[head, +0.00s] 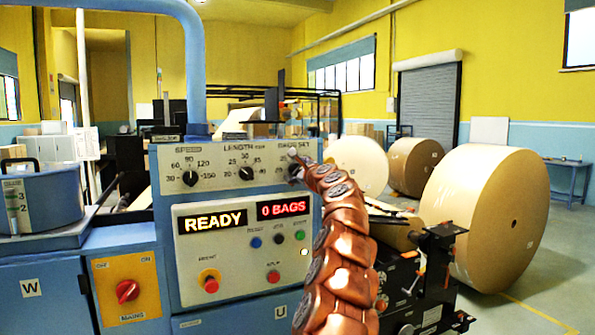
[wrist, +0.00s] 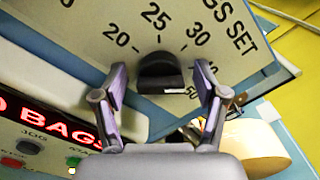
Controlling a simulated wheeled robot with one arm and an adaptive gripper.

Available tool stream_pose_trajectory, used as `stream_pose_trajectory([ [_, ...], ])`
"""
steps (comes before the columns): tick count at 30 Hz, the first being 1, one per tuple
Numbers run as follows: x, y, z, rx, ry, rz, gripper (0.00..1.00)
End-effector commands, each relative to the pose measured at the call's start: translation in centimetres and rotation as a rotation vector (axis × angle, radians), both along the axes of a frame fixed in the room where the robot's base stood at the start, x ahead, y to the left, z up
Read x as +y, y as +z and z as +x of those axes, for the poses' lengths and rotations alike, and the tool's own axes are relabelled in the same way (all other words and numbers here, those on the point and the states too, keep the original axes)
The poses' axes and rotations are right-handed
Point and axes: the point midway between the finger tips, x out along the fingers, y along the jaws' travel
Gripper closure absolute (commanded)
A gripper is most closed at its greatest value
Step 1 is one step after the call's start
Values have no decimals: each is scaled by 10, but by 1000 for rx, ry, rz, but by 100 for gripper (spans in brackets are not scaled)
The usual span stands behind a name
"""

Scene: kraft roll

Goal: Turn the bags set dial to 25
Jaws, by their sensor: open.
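The bags set dial (wrist: 160,70) is a black knob on a pale panel, with 20, 25, 30 and higher numbers around it. The 25 mark is just above it in the wrist view. My gripper (wrist: 162,80) is open, with one finger on each side of the knob and gaps visible. In the head view my gripper (head: 297,163) is at the panel's upper right, and my arm partly covers the dial and its label.
The speed dial (head: 190,178) and length dial (head: 246,174) are left of it. Below, displays (head: 212,221) read READY and 0 BAGS, above several push buttons. A red mains switch (head: 126,291) is lower left. Large kraft rolls (head: 485,215) stand at right.

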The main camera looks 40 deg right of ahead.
Motion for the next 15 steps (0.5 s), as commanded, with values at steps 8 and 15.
stream_pose_trajectory([
  [8, 0, 0, 0, 0, 0, 0, 48],
  [15, 0, 0, 0, 0, 0, 0, 73],
])
